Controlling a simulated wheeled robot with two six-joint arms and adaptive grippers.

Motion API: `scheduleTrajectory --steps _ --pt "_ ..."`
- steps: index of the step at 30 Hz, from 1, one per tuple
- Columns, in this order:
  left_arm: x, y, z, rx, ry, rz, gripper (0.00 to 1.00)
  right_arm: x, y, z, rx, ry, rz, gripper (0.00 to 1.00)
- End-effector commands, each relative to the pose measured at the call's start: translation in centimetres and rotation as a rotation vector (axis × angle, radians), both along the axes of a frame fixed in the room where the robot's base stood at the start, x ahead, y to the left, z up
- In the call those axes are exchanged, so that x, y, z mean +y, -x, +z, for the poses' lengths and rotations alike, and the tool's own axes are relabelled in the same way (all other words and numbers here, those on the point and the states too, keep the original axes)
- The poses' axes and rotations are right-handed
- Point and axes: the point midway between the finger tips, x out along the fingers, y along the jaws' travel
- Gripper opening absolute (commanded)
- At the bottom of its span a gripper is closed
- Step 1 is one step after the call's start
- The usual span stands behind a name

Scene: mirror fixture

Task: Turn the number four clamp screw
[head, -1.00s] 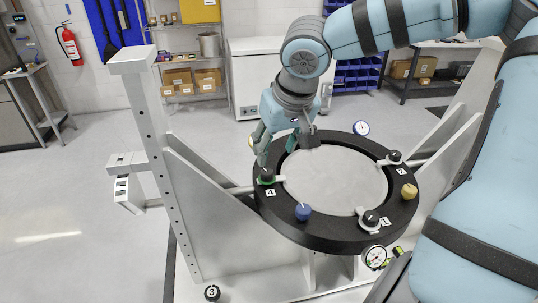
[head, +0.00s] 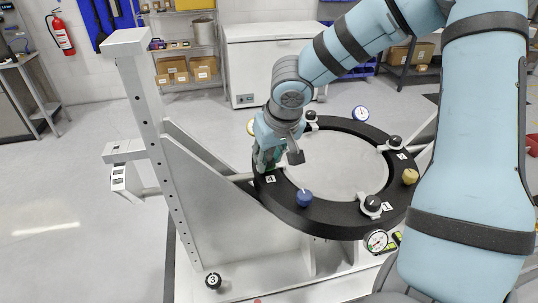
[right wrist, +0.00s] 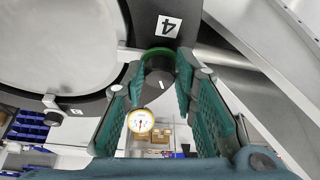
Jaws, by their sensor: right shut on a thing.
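The number four clamp screw has a black knob (right wrist: 159,79) with a green ring (right wrist: 160,54) beside it, at the mirror fixture's black ring (head: 331,226). Its "4" label shows in the right wrist view (right wrist: 168,26) and the head view (head: 270,179). My right gripper (head: 264,164) is down at the ring's left side and hides the knob in the head view. In the right wrist view the two teal fingers (right wrist: 160,88) are on either side of the knob, shut on it. My left gripper is in neither view.
The ring also carries a blue knob (head: 304,197), a yellow knob (head: 410,176) and other black knobs (head: 372,203). Dial gauges (head: 376,240) sit at its edge. A tall grey frame post (head: 140,95) stands left. A "3" knob (head: 213,281) is low on the base.

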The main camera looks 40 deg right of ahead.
Motion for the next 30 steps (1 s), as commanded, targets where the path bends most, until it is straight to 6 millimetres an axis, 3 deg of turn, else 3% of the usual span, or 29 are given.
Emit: scheduleTrajectory --steps 14,30 --pt "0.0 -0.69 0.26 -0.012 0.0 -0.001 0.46 -0.04 -0.23 0.17 -0.009 -0.004 0.06 0.0" --pt "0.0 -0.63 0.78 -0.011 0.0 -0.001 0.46 -0.47 -0.33 0.22 -0.014 -0.002 0.478 0.0"
